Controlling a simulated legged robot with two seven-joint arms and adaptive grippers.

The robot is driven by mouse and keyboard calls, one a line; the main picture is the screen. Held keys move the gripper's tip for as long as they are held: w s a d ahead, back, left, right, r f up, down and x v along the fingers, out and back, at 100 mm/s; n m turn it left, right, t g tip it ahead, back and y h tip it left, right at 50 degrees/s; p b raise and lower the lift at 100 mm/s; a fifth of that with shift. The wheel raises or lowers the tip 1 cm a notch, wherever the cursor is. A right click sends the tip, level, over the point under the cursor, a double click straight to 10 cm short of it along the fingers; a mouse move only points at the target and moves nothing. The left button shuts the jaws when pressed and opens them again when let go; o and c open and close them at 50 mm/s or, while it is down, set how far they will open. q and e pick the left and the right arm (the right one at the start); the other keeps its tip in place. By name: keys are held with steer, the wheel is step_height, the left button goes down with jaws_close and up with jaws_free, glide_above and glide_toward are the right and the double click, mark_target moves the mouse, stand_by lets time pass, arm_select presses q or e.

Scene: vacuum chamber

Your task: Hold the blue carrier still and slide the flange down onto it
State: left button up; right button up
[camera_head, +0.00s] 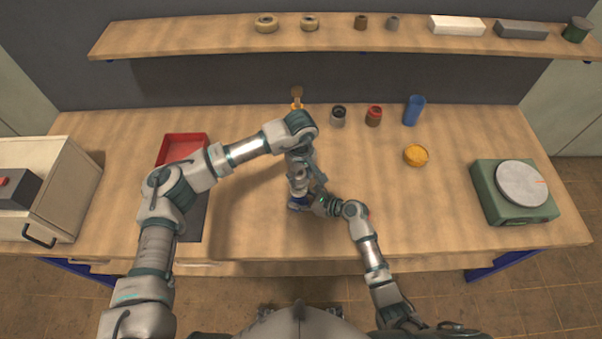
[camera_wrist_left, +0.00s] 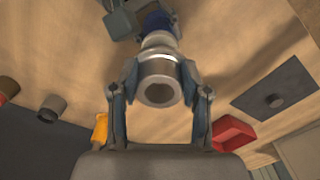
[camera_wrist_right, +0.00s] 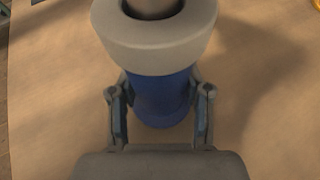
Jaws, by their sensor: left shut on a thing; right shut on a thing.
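The blue carrier (camera_head: 297,203) stands on the bench near its front middle. My right gripper (camera_head: 313,204) is shut on it from the side; the carrier also shows upright between the fingers in the right wrist view (camera_wrist_right: 160,98). My left gripper (camera_head: 298,176) points down above the carrier, shut on the grey flange (camera_wrist_left: 160,82), whose round bore faces the left wrist camera. The blue carrier shows beyond it in that view (camera_wrist_left: 156,20). A wide grey collar (camera_wrist_right: 155,48) covers the carrier's top in the right wrist view; I cannot tell whether it is seated fully.
A red tray (camera_head: 184,146) lies left, partly behind my left arm. A green scale (camera_head: 515,214) sits far right.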

arm_select(q)
steer(key=shift+f, duration=0.75)
steer(key=o, duration=1.8)
steer(key=shift+r, duration=0.15)
step_height(320, 180, up, 7)
stand_by(0.7)
arm_select(e)
steer(key=o, duration=1.4)
